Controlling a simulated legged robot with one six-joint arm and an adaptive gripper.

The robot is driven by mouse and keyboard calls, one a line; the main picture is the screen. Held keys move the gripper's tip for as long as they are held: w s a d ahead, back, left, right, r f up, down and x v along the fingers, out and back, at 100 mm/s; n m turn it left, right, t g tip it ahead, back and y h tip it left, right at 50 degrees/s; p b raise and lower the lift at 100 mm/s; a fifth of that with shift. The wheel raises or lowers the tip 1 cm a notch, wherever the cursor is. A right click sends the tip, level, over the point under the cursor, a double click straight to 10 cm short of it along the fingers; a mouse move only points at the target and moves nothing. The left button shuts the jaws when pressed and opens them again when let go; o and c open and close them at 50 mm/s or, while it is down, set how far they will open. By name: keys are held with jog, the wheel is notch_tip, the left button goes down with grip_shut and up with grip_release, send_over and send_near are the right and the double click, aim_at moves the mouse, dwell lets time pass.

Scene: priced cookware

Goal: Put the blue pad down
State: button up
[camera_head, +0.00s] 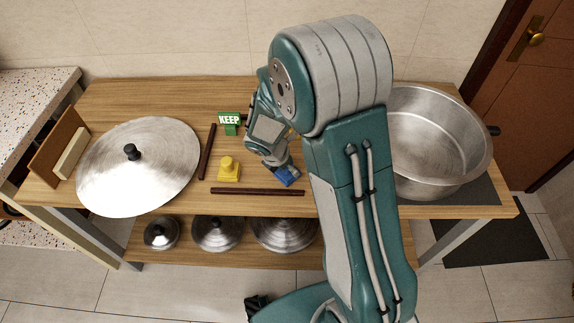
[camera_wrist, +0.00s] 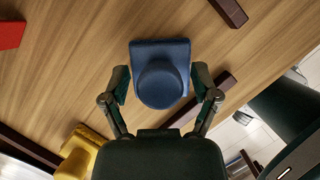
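The blue pad (camera_wrist: 161,75) has a flat square base with a round knob and sits between my fingertips in the wrist view. My gripper (camera_wrist: 161,82) has one finger against each side of the pad. In the head view the blue pad (camera_head: 287,177) shows at the end of my gripper (camera_head: 281,168), close over the wooden table (camera_head: 150,95) near the dark front bar (camera_head: 258,191). My arm hides part of this area. I cannot tell whether the pad's underside touches the wood.
A yellow pad (camera_head: 229,170) and a green KEEP sign (camera_head: 229,122) stand left of my gripper. A large lid (camera_head: 140,170) lies left and a big pot (camera_head: 435,140) stands right. A red piece (camera_wrist: 10,35) shows in the wrist view.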

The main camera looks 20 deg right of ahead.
jog(key=v, duration=1.2)
jog(key=s+d+r+m+t+y, duration=0.1)
jog(key=s+d+r+m+y, duration=0.1)
jog(key=s+r+m, duration=0.5)
jog(key=s+d+r+m+t+y, duration=0.2)
jog(key=s+r+m, duration=0.6)
jog(key=s+m, duration=0.4)
jog(key=m, duration=0.4)
jog(key=shift+t, duration=0.3)
